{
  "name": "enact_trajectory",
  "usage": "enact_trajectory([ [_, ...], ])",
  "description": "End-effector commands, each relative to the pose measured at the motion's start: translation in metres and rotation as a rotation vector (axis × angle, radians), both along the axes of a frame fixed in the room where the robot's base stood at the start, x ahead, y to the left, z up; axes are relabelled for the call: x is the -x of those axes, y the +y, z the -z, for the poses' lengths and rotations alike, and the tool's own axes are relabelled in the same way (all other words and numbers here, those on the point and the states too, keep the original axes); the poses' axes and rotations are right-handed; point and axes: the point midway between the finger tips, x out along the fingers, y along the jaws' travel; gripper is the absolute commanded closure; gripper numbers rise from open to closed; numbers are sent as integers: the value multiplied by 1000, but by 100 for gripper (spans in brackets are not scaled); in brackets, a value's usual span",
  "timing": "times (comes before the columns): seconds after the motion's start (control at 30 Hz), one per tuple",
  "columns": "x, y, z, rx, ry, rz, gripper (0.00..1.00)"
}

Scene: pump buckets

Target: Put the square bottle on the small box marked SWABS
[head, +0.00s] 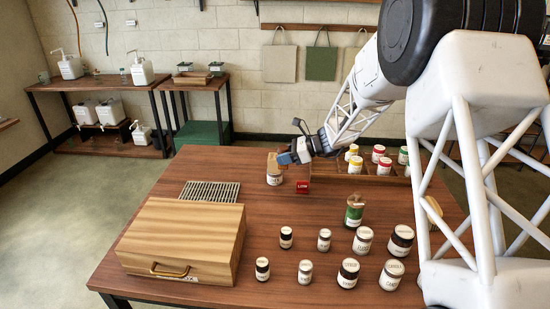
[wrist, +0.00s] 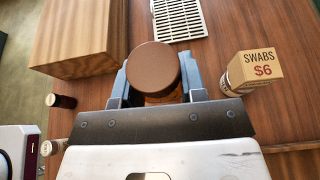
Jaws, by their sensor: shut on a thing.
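The square bottle's round brown cap (wrist: 153,68) shows in the wrist view, with a little amber body below it. My gripper (wrist: 155,82) is shut on this bottle, one blue-grey finger on each side. In the head view, my gripper (head: 288,157) is above the table near its far edge, and the bottle is hard to make out there. The small tan box marked SWABS (wrist: 262,66) is to the right of the bottle in the wrist view, apart from it. A white-labelled jar is partly hidden by the box; I cannot tell whether the box rests on it.
A large wooden case (head: 182,240) and a metal grate (head: 209,190) occupy the table's left. A red block (head: 303,187) stands near the gripper. Several lidded jars (head: 348,272) fill the front right. A wooden tray (head: 380,174) with coloured-lid jars is at the back right.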

Motion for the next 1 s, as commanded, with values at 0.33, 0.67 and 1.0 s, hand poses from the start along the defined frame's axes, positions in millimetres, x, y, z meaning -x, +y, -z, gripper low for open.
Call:
enact_trajectory([
  [0.33, -8, 2, 2, 0, 1, -1, 86],
  [0.67, -46, 12, 5, 0, -1, 0, 86],
  [1.0, -90, 25, 10, 0, -1, -1, 86],
])
